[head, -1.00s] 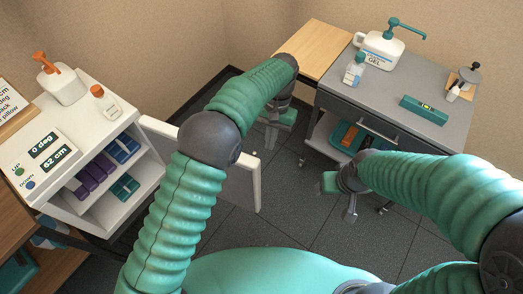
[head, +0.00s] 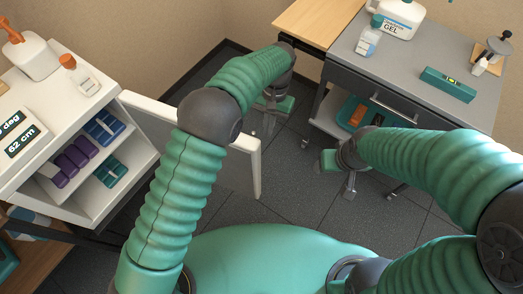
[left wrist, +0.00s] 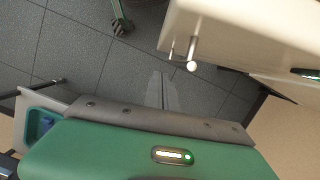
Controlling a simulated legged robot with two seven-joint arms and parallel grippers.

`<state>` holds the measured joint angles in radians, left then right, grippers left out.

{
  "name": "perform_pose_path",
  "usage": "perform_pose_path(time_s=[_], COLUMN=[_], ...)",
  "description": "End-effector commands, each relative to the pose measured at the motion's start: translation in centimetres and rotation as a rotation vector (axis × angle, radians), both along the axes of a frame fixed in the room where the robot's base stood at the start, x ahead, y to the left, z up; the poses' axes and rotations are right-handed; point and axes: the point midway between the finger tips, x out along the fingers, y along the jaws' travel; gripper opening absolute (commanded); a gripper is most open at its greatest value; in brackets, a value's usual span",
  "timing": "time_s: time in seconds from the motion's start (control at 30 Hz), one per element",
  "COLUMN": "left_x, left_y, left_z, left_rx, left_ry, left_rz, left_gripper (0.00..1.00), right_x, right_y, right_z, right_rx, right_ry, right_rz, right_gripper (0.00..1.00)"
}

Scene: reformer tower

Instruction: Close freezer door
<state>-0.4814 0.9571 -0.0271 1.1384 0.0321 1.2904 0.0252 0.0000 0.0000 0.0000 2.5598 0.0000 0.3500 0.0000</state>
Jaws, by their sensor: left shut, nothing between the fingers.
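The white cabinet (head: 62,60) at the left has its door (head: 242,176) standing wide open, and shelves show inside. My left arm crosses in front of the door and hides its middle. My left gripper (head: 268,122) is past the door's far side, shut and empty. In the left wrist view the door (left wrist: 240,25) is at the upper right, with a small metal handle (left wrist: 191,55). The left fingertips (left wrist: 160,88) are below and left of this handle, apart from it in the picture. My right gripper (head: 346,178) hangs over the floor; its opening is unclear.
A grey cart (head: 440,58) stands at the back right, with a gel bottle (head: 398,18) and a green level-like bar (head: 447,84). Purple boxes (head: 72,158) and blue boxes (head: 103,128) sit inside the cabinet. Dark floor (head: 290,185) lies clear between cabinet and cart.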

Motion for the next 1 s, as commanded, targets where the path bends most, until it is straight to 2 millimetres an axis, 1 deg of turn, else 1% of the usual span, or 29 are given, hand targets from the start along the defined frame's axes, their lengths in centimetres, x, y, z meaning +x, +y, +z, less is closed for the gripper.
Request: perform_pose_path(time_s=[0.03,0.2,0.27,0.3,0.4,0.5,0.63,1.0], left_x=[-0.3,-1.1,-1.4,-2.1,-3.5,-4.5,-4.9,-5.0], left_y=[0.2,0.5,0.7,1.0,1.6,2.0,2.3,2.2], left_z=[-1.5,-5.2,-6.3,-5.8,-5.7,-5.7,-5.7,-5.6], left_rx=[0.002,0.002,0.001,0.001,0.0,0.0,0.0,0.0], left_ry=[0.004,0.004,0.003,0.001,0.0,0.0,0.0,0.0], left_rz=[0.0,0.001,0.001,0.001,0.002,0.001,0.001,-0.004], left_gripper=[0.0,0.0,0.0,0.0,0.0,0.0,0.0,0.0], right_x=[0.0,0.0,0.0,0.0,0.0,0.0,0.0,0.0], right_y=[0.0,0.0,0.0,0.0,0.0,0.0,0.0,0.0], right_z=[-0.6,-1.4,-1.6,-1.6,-1.8,-1.9,-2.0,-1.8], right_rx=[0.0,0.0,0.0,0.0,0.0,0.0,0.0,0.0], right_ry=[0.0,0.0,0.0,0.0,0.0,0.0,0.0,0.0], right_rz=[0.0,0.0,0.0,0.0,0.0,0.0,0.0,0.0], right_gripper=[0.67,0.67,0.67,0.67,0.67,0.67,0.67,0.67])
